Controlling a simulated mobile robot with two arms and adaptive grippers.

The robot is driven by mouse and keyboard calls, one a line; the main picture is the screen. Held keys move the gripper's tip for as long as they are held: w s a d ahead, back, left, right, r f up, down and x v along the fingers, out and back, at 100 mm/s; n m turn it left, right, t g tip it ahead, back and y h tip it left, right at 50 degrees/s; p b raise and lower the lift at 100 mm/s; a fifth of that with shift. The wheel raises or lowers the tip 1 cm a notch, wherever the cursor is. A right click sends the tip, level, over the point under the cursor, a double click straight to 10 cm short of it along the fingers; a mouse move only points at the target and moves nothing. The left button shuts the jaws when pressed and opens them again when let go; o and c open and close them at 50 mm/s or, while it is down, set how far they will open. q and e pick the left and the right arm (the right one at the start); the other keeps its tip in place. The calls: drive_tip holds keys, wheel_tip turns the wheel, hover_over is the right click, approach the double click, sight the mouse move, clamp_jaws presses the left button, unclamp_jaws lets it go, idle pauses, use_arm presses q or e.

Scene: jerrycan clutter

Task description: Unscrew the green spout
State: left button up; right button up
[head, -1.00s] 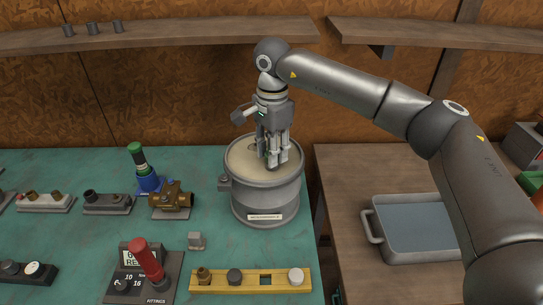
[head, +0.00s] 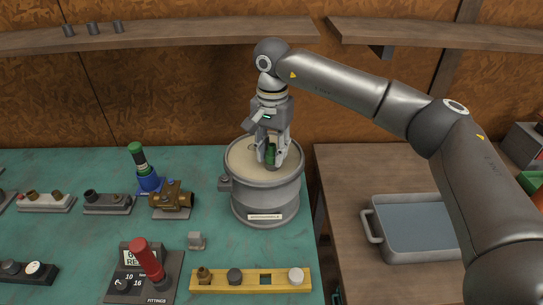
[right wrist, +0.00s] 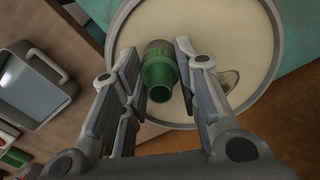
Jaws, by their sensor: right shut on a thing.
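The green spout (head: 270,153) stands on the pale top of a grey drum (head: 265,195) at the back of the green bench. My right gripper (head: 272,160) reaches down onto the drum top and is shut on the spout, with fingers on either side of it. In the right wrist view the green spout (right wrist: 160,72) shows its open round end and a dark grey-green collar, between the fingers. The spout's base and thread are hidden. My left gripper is not in view.
A red-handled fittings stand (head: 148,265) and a yellow rack (head: 250,281) are in front. A grey tray (head: 415,235) lies on the wooden table at right.

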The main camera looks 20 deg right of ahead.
sight(272, 145)
drive_tip(key=n, duration=0.4)
drive_tip(key=o, duration=0.7)
drive_tip(key=shift+r, duration=0.1)
drive_tip(key=shift+r+p, duration=1.05)
drive_tip(key=shift+r, duration=0.4)
drive_tip(key=o, duration=0.6)
drive_tip(key=shift+c, duration=0.2)
